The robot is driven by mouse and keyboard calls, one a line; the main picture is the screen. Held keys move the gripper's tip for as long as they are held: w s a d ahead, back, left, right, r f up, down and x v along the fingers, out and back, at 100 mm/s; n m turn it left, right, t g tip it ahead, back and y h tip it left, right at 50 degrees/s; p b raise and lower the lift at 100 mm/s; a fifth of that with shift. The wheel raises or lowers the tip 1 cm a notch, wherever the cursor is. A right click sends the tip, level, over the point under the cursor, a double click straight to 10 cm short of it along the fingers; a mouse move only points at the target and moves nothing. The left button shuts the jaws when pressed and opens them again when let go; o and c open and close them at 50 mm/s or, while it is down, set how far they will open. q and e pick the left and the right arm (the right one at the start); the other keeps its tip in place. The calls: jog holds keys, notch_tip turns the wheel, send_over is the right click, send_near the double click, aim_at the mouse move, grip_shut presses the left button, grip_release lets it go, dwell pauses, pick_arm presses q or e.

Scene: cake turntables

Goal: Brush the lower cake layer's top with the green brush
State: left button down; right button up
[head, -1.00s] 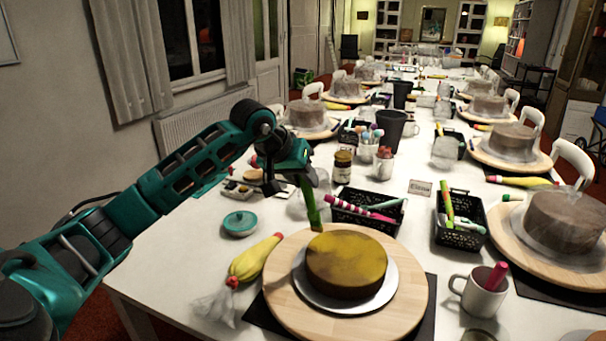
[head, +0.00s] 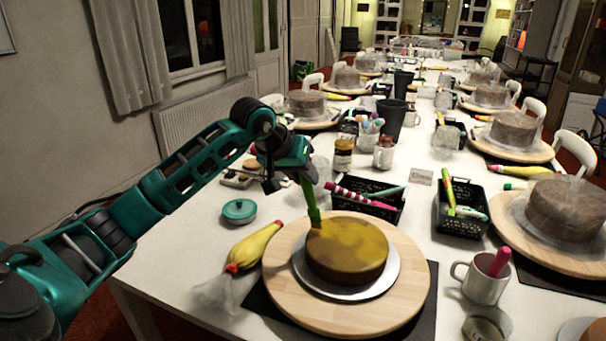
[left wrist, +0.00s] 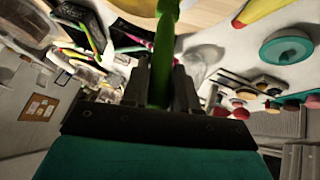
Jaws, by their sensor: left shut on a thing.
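The cake layer (head: 347,265) is a brown disc with a patchy yellow top. It lies on a white plate (head: 390,281) on a round wooden turntable (head: 411,301). My left gripper (head: 302,178) is above and behind the cake's left side, shut on the green brush (head: 309,196). The brush points down, its tip at the back left edge of the cake top; I cannot tell whether it touches. In the left wrist view the brush (left wrist: 162,70) stands between the fingers (left wrist: 160,85), its far end cut off by the frame. My right gripper is not in view.
A yellow piping bag (head: 255,246) lies left of the turntable, near a teal lidded dish (head: 239,211). Black baskets (head: 372,216) with tools, a jar (head: 343,155) and a mug (head: 481,282) stand around. Another wrapped cake (head: 563,208) is at right.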

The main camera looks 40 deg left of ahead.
pick_arm(q)
jog(key=shift+f+b, duration=0.4)
dwell(0.5)
